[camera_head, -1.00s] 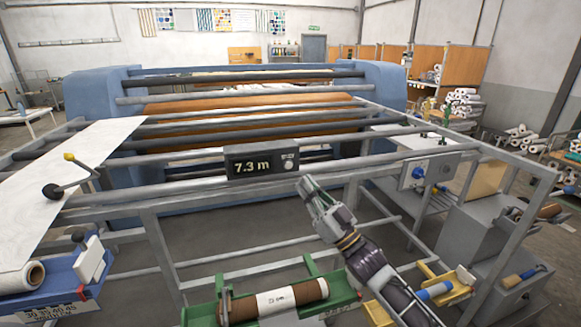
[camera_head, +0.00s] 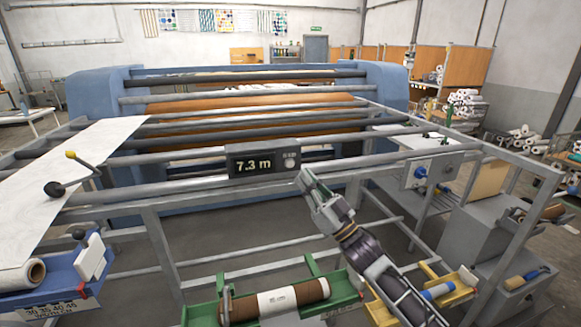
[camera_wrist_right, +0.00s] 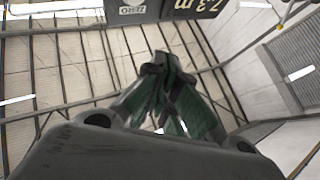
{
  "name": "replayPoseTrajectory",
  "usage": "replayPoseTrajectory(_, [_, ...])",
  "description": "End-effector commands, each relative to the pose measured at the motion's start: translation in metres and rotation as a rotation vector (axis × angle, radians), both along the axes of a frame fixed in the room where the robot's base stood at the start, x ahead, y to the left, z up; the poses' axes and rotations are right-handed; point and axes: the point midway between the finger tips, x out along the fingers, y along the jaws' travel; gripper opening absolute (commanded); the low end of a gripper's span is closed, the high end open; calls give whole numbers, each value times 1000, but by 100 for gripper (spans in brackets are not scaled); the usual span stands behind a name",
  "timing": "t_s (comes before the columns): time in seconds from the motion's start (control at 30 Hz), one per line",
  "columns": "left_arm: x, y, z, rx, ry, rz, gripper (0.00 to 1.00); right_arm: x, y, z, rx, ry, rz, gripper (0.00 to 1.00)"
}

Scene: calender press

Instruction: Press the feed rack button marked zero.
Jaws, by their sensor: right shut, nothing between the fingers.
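The feed rack's dark display box (camera_head: 250,176) reads 7.3 m and is fixed to the front rail. Its round pale button (camera_head: 290,164) is at the right end, with a small label above it. My right gripper (camera_head: 303,177) is shut and empty, its tip just below and right of the button; contact cannot be told. In the right wrist view, the shut green-padded fingers (camera_wrist_right: 164,62) point up toward the box (camera_wrist_right: 165,12), which shows upside down with the word ZERO at the top edge; the button is out of that view. My left gripper is not in view.
Grey rack rails (camera_head: 205,198) run around the box. A green tray (camera_head: 345,293) with a brown roll (camera_head: 243,308) lies below, beside a yellow holder (camera_head: 462,290). Space in front of the box is open.

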Motion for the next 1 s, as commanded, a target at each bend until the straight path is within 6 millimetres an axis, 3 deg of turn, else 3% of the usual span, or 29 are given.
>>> replayPoseTrajectory(0.6, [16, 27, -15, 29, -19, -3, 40, 49, 17, -1, 0, 0, 1, 0])
replayPoseTrajectory(1.0, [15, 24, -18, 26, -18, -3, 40, 63, 21, 0, 0, 0, 0, 0])
